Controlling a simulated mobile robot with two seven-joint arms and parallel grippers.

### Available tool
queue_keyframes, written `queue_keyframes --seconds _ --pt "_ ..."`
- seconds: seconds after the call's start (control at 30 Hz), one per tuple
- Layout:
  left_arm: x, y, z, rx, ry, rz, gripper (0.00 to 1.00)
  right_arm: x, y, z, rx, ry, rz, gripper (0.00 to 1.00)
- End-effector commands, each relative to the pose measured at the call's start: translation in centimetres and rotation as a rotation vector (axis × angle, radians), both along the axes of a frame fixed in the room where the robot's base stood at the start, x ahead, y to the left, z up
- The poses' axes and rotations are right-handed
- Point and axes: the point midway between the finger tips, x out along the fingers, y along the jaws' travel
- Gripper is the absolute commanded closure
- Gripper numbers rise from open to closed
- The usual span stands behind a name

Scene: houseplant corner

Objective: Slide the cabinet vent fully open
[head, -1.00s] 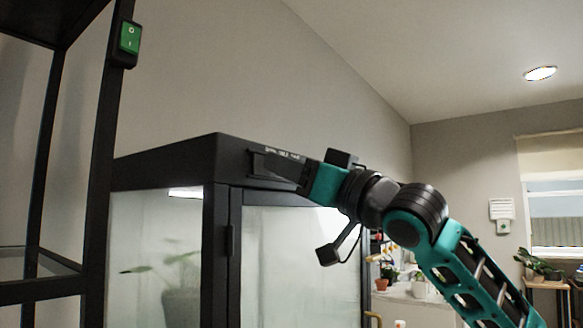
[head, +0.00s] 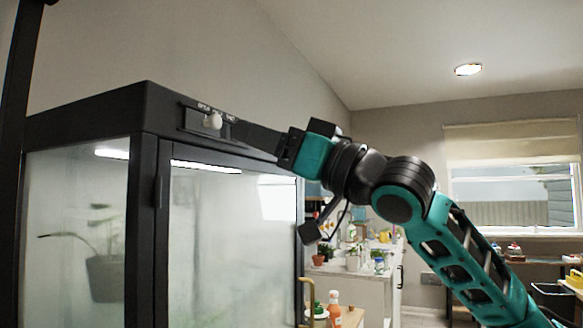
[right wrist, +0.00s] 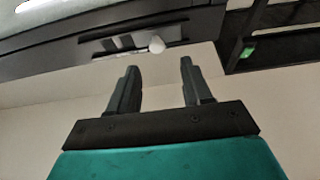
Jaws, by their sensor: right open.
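The cabinet vent (head: 190,121) is a dark slotted strip high on the front of the black glass cabinet (head: 90,107). Its round white knob (head: 212,121) sits within the strip, with small white lettering above it that I cannot read surely. In the right wrist view the knob (right wrist: 156,44) is just beyond the fingertips, with dark and light bars of the vent beside it. My right gripper (head: 238,127) is open and empty, just right of the knob in the head view and apart from it in the wrist view. My left gripper is not in view.
A dark post (head: 15,150) stands at the left edge. A green switch (right wrist: 247,52) shows at the right of the wrist view. Misted glass panes (head: 228,245) are below the vent. A counter with pots and bottles (head: 352,275) lies behind. Space above the cabinet is clear.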

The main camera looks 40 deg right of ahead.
Motion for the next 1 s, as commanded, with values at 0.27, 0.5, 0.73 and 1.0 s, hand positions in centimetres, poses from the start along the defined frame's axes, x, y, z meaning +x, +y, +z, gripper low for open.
queue_keyframes --seconds 0.27,0.5,0.73,1.0 --pt "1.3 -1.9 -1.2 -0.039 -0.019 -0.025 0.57 -3.1 -1.4 -2.0 0.0 0.0 -0.002 0.51" --pt "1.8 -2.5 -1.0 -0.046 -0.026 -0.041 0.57 -4.1 -1.7 -2.0 0.0 0.0 0.001 0.51" --pt "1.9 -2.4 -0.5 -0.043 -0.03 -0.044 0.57 -4.2 -1.8 -1.9 0.0 0.0 0.002 0.51" --pt "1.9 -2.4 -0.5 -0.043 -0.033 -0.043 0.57 -4.2 -1.7 -1.9 0.0 0.0 0.002 0.51"
